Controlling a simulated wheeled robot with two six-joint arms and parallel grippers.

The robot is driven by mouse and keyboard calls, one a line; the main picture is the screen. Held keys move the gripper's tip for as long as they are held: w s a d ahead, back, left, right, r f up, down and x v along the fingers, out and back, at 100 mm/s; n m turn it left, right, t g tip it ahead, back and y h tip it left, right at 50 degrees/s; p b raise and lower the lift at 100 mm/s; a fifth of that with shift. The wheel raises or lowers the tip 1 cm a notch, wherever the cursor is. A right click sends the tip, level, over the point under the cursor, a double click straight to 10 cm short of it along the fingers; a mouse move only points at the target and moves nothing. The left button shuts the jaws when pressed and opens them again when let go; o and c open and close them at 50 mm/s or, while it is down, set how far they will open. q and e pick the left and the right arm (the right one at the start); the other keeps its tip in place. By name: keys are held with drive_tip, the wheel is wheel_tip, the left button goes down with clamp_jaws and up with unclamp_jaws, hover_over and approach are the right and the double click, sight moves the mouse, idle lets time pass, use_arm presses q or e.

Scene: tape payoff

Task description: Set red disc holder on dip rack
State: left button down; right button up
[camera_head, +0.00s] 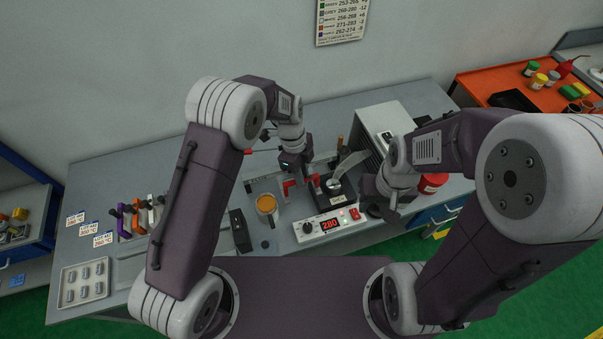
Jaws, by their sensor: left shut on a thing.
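My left gripper (294,176) points down over the middle of the bench, shut on a small red holder (287,189). The holder is partly hidden by the gripper, and its disc cannot be made out. It is between the amber cup (267,204) and the black heated unit (338,193). I cannot clearly tell which fixture is the dip rack, or whether the holder touches anything below. My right gripper (385,207) is low at the right of the controller, small and dark; its jaw opening cannot be made out.
A controller (316,229) reading 280 stands at the bench front. A stand with purple and orange holders (137,214) is at the left, near a tray of grey parts (84,283). A white box (385,125) stands behind. The left rear bench is clear.

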use_arm(q)
drive_tip(key=shift+f+b, duration=0.35)
drive_tip(key=shift+f, duration=0.05)
idle(0.4)
drive_tip(key=c, duration=1.2)
unclamp_jaws()
drive_tip(key=o, duration=0.6)
drive_tip(key=shift+c, duration=0.2)
drive_tip(key=shift+r, duration=0.1)
drive_tip(key=shift+r+p, duration=2.4)
drive_tip(key=shift+r, duration=1.1)
